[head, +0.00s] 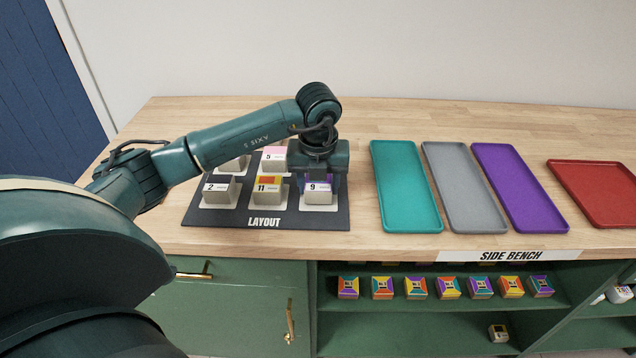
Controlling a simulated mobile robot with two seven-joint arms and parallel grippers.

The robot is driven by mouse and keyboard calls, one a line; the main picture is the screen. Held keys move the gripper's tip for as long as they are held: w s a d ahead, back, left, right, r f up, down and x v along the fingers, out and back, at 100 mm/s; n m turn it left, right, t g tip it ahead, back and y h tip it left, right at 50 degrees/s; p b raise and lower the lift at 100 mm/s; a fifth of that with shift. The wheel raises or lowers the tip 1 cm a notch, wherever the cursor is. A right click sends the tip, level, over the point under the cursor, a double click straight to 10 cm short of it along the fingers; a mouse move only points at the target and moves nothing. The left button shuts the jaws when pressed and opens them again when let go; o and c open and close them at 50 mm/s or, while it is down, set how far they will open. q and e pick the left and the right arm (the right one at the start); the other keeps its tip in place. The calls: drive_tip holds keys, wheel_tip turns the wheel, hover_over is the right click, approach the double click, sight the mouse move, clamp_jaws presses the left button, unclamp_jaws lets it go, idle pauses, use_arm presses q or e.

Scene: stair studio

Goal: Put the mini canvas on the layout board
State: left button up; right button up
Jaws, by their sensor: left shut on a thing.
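The layout board (335,219) is a dark mat marked LAYOUT at the left of the bench. It bears several pale numbered blocks. My left gripper (318,178) points down over the board's right side, at the block numbered 9 (318,198). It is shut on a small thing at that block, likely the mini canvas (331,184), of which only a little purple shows. The gripper hides most of it, and I cannot tell whether it rests on the block. My right gripper is not in view.
Block 2 (217,197), block 11 (268,197) with a red and yellow top, and block 5 (272,160) with a pink top stand close by. Teal (406,205), grey (464,190), purple (520,190) and red (597,198) trays lie to the right. Several colourful cubes (448,288) sit on the shelf below.

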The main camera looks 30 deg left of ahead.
use_arm(q)
drive_tip(key=shift+f, duration=0.3)
drive_tip(key=o, duration=1)
drive_tip(key=shift+c, duration=0.2)
